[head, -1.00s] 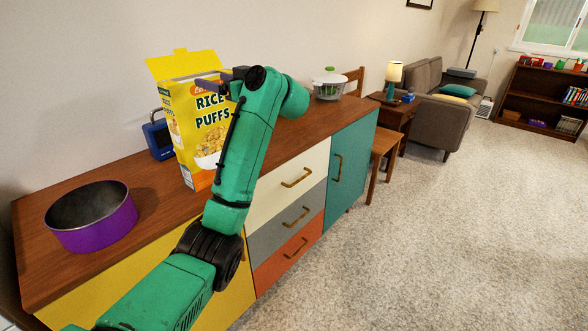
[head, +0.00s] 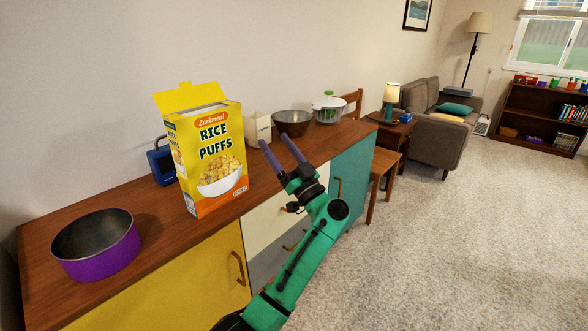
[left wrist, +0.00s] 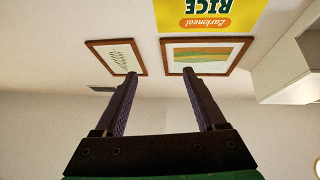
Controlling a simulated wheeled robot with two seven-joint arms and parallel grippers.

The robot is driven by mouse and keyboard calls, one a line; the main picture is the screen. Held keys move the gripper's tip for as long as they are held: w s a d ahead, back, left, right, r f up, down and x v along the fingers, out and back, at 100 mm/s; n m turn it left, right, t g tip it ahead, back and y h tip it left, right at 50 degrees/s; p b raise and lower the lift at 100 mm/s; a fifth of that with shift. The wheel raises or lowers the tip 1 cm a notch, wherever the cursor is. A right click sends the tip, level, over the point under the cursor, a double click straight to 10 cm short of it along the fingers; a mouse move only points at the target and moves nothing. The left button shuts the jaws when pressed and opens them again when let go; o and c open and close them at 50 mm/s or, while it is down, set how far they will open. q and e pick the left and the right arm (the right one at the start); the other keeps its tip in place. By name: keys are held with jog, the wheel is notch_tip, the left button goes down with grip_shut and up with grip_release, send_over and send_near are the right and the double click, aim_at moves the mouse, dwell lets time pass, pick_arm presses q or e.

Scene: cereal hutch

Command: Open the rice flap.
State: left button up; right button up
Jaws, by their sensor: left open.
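The yellow Rice Puffs box (head: 213,150) stands upright on the wooden hutch top. Its yellow top flap (head: 188,97) is raised at the back and the box top looks open. My left gripper (head: 281,150) is open and empty, to the right of the box and apart from it, in front of the hutch's far part. In the left wrist view the two fingers (left wrist: 163,95) are spread with nothing between them. Part of the box front (left wrist: 200,14) shows upside down at the top of that view. My right gripper is not in view.
A purple pot (head: 97,246) stands at the near left of the hutch top (head: 160,212). A blue object (head: 162,162) is behind the box. A cream container (head: 257,127), a dark bowl (head: 291,122) and a white lidded bowl (head: 328,108) stand further right.

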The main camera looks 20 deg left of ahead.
pick_arm(q)
jog(key=w+d+f+m+t+h+p, duration=0.1)
jog(key=w+d+f+m+t+h, duration=0.2)
jog(key=f+m+t+h, duration=0.4)
notch_tip(320, 180, down, 2)
jog(key=shift+w+f+m+t+p, duration=0.15)
jog(key=shift+m+t+p, duration=0.15)
jog(key=shift+m+t, duration=0.7)
